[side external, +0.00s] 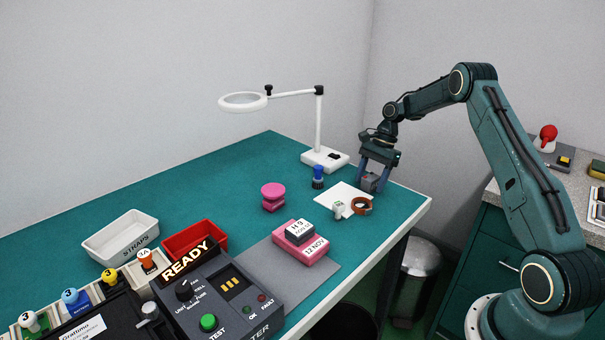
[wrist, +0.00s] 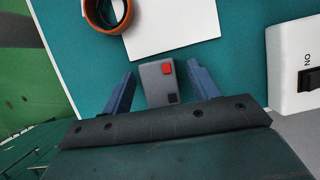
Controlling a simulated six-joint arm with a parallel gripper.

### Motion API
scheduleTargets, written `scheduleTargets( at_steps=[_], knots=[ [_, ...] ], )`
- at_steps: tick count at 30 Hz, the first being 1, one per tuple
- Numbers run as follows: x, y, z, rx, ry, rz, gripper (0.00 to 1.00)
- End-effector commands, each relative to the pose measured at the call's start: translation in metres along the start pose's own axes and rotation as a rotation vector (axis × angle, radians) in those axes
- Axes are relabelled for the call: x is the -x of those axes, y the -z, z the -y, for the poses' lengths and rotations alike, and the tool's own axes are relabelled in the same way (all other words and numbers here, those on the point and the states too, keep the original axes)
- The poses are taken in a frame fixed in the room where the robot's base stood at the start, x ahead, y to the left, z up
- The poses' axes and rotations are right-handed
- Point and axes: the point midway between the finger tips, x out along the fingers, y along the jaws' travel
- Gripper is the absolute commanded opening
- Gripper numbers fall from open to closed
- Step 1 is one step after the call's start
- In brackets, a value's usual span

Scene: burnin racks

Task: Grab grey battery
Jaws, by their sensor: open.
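The grey battery (wrist: 155,83) is a small grey block with a red patch and a dark patch on its top face. In the wrist view it lies between the two blue fingers of my gripper (wrist: 160,85), with a gap on each side. In the side external view the battery (side external: 369,183) sits low between the fingers of my gripper (side external: 374,177), at the far right part of the table near the white sheet. My gripper is open and points down around it.
A blue-topped item (side external: 318,177) and the white lamp base (side external: 325,158) stand nearby. The table's right edge is close.

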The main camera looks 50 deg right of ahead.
Motion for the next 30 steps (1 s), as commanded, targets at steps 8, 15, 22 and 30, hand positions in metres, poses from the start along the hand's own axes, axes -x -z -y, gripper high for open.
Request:
scheduleTargets(
  at_steps=[8, 15, 22, 30],
  knots=[
    [0.0003, 0.0001, 0.0, 0.0, 0.0, 0.0, 0.6],
    [0.0005, 0.0001, 0.0, -0.001, 0.0, 0.0, 0.36],
    [0.0009, 0.0, 0.0002, 0.0, 0.001, -0.001, 0.07],
    [0.0035, -0.0009, 0.0003, 0.0, 0.001, -0.001, 0.07]
  ],
)
